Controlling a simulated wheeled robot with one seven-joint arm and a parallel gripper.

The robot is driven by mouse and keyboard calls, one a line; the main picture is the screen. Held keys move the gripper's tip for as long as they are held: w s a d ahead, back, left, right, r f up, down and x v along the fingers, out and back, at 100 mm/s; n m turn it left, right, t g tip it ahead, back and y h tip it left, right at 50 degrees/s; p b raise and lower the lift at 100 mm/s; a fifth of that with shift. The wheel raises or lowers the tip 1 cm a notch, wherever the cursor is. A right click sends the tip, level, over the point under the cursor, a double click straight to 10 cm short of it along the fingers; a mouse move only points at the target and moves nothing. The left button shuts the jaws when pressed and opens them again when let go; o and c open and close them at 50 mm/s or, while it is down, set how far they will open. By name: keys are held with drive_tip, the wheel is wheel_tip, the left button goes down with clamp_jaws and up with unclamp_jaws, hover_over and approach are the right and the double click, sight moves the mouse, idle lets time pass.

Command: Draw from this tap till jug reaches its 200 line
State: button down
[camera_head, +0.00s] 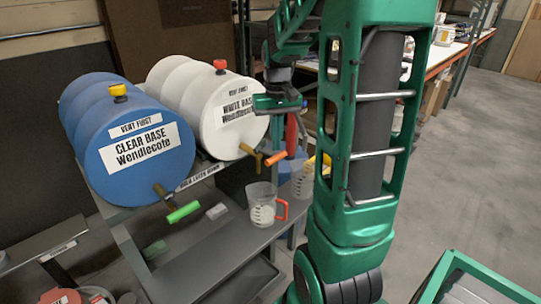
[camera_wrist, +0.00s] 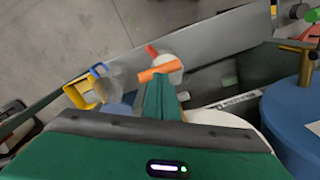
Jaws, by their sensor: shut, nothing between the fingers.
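A white drum labelled WHITE BASE (camera_head: 225,112) lies on the rack, with a red vent cap (camera_head: 220,66) on top. Its brass tap has an orange handle (camera_head: 275,157), turned sideways; the handle also shows in the wrist view (camera_wrist: 157,73). A clear jug with a red handle (camera_head: 262,207) stands on the shelf below this tap. Its markings are too small to read, and I cannot tell its level. In the wrist view the orange handle partly hides it (camera_wrist: 172,66). My gripper (camera_wrist: 164,84) is shut and empty, its fingertips close to the orange handle; contact is unclear.
A blue drum labelled CLEAR BASE (camera_head: 140,150) lies to the left, with a green tap handle (camera_head: 184,212). Another jug (camera_head: 303,184) stands to the right, partly behind my arm. Floor is open at right.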

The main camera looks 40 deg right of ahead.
drive_tip(key=shift+r, duration=0.15)
drive_tip(key=shift+r, duration=2.35)
drive_tip(key=shift+s, duration=0.1)
drive_tip(key=s+a+f, duration=0.2)
drive_tip(key=s+a, duration=0.2)
drive_tip(key=s, duration=0.6)
drive_tip(key=s+a+f, duration=0.3)
drive_tip(key=s+a, duration=0.2)
drive_tip(key=s, duration=0.5)
drive_tip(key=shift+s+a+f+m, duration=0.15)
drive_tip(key=shift+a+f+m, duration=0.1)
drive_tip(key=shift+f+m, duration=0.15)
